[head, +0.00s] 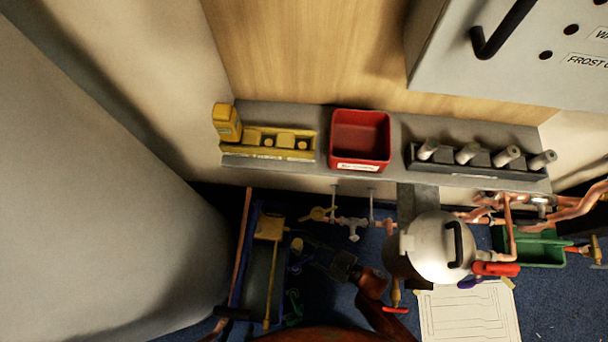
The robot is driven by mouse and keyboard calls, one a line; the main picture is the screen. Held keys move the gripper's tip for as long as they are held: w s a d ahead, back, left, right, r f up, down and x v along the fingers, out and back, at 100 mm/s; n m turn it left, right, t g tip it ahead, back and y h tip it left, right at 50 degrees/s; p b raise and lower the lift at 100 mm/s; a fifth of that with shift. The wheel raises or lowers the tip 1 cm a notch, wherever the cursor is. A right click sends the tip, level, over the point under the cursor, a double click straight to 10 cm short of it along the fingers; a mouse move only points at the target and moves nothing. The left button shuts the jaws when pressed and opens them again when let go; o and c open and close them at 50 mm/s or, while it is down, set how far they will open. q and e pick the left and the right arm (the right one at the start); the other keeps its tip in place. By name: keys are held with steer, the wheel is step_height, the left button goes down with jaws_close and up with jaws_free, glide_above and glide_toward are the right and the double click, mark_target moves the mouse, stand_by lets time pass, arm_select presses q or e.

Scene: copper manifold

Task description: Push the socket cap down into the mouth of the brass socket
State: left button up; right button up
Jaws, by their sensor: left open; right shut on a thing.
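My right gripper (312,250) reaches leftward from a dark wrist, low in the middle of the head view, to the right side of the blue tray. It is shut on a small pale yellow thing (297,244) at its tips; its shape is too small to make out. My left gripper (235,314) is a dark shape at the tray's near end, partly cut off, open, with nothing visible in it. A yellow block (269,227) sits at the tray's far end. I cannot tell which brass-coloured part is the socket, or whether the held thing is its cap.
The blue tray (236,280) stands on blue carpet. A grey shelf (396,128) carries a yellow rack (262,153), a red bin (360,115) and a dark rack (480,168) of grey cylinders. A silver tank (432,245), copper pipes (508,225) and a green bin (545,262) stand right.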

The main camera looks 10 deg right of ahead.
steer(key=shift+f, duration=0.1)
steer(key=shift+f, duration=1.3)
steer(key=shift+f, duration=0.75)
stand_by(0.6)
steer(key=o, duration=1.3)
steer(key=shift+d, duration=0.1)
steer(key=v, duration=1.2)
